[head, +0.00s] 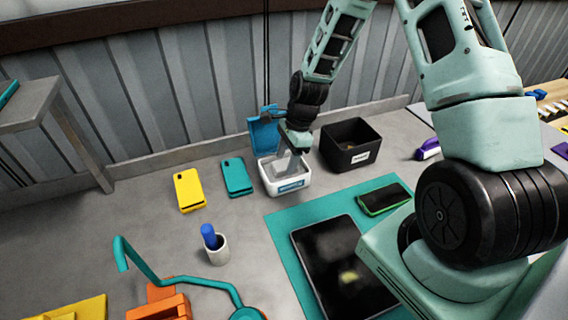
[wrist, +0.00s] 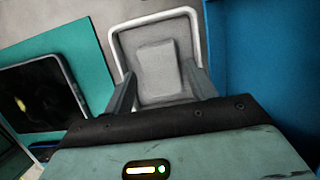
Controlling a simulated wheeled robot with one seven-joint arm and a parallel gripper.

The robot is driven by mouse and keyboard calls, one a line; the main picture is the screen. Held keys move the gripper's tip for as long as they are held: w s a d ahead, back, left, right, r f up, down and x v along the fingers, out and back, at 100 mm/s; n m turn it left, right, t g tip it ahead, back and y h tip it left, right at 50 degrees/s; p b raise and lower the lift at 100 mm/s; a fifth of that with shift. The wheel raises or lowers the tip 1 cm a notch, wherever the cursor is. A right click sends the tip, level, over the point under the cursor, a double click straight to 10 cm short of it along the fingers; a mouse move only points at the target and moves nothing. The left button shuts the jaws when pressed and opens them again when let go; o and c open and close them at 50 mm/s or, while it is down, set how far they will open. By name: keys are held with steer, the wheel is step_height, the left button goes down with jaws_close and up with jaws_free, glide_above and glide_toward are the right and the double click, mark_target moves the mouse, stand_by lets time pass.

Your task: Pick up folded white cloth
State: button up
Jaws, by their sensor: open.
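The folded white cloth (wrist: 158,66) shows in the wrist view as a pale grey-white block lying inside a small white-rimmed box (wrist: 142,20). My gripper (head: 293,166) points down into the box opening. In the wrist view my gripper (wrist: 160,74) is open, one finger to each side of the cloth; whether either touches it cannot be told.
A black bin (head: 350,146) stands close right of the box. Teal (head: 236,177) and yellow (head: 188,189) phone-like items lie to its left. A teal mat (head: 278,228) in front holds a tablet (head: 340,265) and a phone (head: 384,199). A cup (head: 217,250) stands front left.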

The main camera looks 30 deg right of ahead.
mark_target(285, 164)
steer(key=shift+a+f, duration=0.2)
steer(key=shift+f, duration=0.4)
steer(key=c, duration=0.7)
steer(key=shift+c, duration=0.2)
steer(key=shift+r, duration=0.2)
step_height(285, 164, up, 10)
steer(key=b, duration=0.2)
steer(key=shift+f, duration=0.15)
steer(key=o, duration=0.3)
steer(key=shift+c, duration=1.1)
